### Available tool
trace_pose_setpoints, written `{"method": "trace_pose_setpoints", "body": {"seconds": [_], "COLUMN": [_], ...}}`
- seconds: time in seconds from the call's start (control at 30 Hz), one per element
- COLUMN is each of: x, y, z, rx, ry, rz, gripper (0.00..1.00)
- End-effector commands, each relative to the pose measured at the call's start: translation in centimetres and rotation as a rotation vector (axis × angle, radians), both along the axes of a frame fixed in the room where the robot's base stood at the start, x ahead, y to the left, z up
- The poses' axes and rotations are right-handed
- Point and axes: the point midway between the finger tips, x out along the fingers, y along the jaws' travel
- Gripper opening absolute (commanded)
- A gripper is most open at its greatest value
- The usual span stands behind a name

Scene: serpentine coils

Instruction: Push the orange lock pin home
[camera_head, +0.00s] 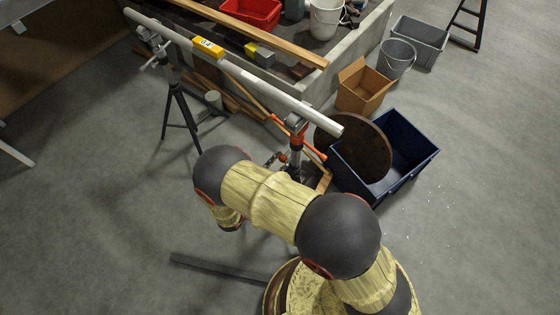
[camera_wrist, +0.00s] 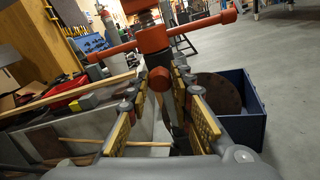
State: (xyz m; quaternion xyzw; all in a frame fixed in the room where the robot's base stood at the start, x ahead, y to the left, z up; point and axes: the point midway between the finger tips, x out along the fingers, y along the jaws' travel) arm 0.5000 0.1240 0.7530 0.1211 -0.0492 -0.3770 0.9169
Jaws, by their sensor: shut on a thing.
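The orange lock pin (camera_wrist: 159,79) shows in the wrist view as a short round-ended orange piece between my fingertips. My gripper (camera_wrist: 160,90) is shut on it, with a padded finger on each side. Just above it is the stand's orange collar with a long orange crossbar (camera_wrist: 118,50). In the head view the right pipe stand (camera_head: 297,125) has orange parts below its top. My arm hides the lower stand, and I cannot make out the pin or my fingers there. How deep the pin sits cannot be told.
A long grey pipe (camera_head: 270,85) with a yellow level (camera_head: 208,46) lies across the two stands. A dark blue crate (camera_head: 415,160), a brown round disc (camera_head: 340,140) and a cardboard box (camera_head: 362,88) stand close to the right. The floor at left is mostly clear.

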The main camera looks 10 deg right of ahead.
Motion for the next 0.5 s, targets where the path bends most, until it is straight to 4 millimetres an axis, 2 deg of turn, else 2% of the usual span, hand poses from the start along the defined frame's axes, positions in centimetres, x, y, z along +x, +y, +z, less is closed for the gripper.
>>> {"method": "trace_pose_setpoints", "body": {"seconds": [0.5], "x": [0.46], "y": [-0.50], "z": [0.00], "rx": [0.000], "ry": [0.000], "rz": [-0.002], "gripper": [0.00]}}
